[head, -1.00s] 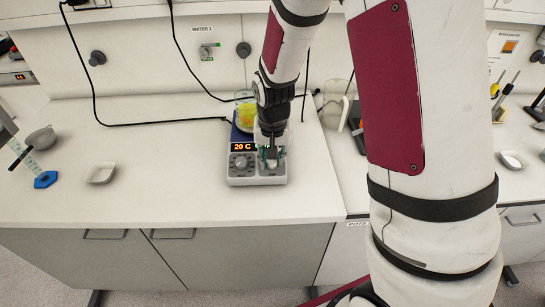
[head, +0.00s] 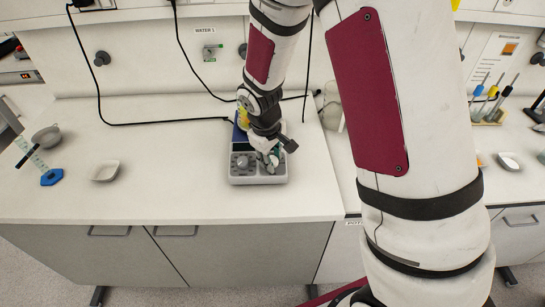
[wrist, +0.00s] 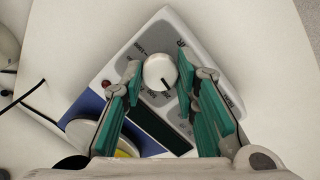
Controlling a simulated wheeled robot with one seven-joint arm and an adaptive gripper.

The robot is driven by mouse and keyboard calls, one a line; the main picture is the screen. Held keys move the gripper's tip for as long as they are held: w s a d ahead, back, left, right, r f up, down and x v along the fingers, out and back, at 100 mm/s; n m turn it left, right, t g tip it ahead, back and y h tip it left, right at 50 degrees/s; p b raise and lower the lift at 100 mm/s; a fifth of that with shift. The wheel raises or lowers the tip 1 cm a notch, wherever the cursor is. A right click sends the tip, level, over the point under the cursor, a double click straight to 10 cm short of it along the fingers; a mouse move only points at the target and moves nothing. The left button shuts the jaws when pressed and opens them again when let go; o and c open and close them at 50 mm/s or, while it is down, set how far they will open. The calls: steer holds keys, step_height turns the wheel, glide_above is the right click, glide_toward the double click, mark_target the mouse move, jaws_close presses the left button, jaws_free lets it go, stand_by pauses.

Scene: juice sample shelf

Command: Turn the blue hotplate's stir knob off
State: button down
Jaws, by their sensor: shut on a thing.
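The hotplate (head: 245,179) stands on the bench with its grey control panel facing front. In the head view my gripper (head: 272,160) is tilted over the panel's right side. Another knob (head: 242,162) sits at the panel's left.
A yellow-filled vessel (head: 242,118) stands on the hotplate behind my wrist, mostly hidden. A white dish (head: 105,171), a grey bowl (head: 46,137) and a blue-based item (head: 51,177) lie to the left. Black cables run behind. The bench front is clear.

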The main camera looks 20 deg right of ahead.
steer(key=shift+n, duration=0.9)
steer(key=c, duration=1.5)
jaws_free()
steer(key=shift+c, duration=0.2)
steer(key=v, duration=1.2)
